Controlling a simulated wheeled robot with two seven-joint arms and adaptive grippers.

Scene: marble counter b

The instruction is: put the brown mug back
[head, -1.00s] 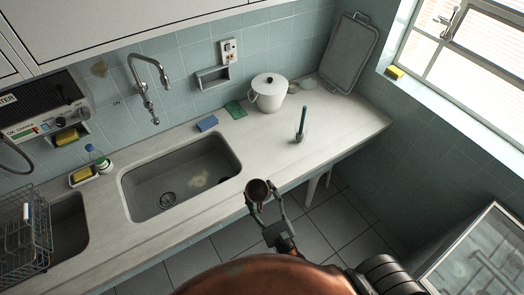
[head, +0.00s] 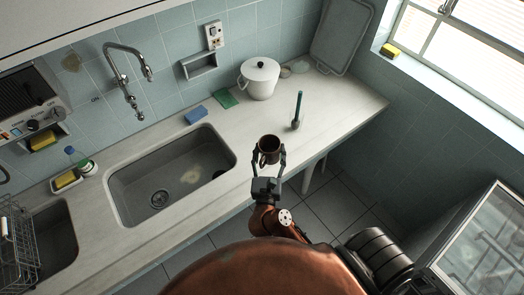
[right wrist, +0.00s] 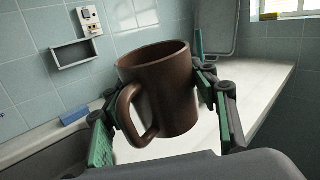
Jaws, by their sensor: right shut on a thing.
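The brown mug (head: 269,151) is upright or nearly so between the fingers of my right gripper (head: 269,160), at the counter's front edge, right of the large sink. My right gripper is shut on the mug. In the right wrist view the mug (right wrist: 160,90) appears a little tilted, with its handle towards the camera at lower left. The green-padded fingers of the gripper (right wrist: 160,105) are on either side of it. Whether the mug's base touches the counter cannot be told. My left gripper is not in view.
The marble counter (head: 330,110) has free room right of the large sink (head: 170,180). A green brush (head: 297,112) stands upright there. Behind are a white lidded pot (head: 259,80), a green cloth (head: 225,99) and a blue sponge (head: 196,115). A wire rack (head: 15,245) is at far left.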

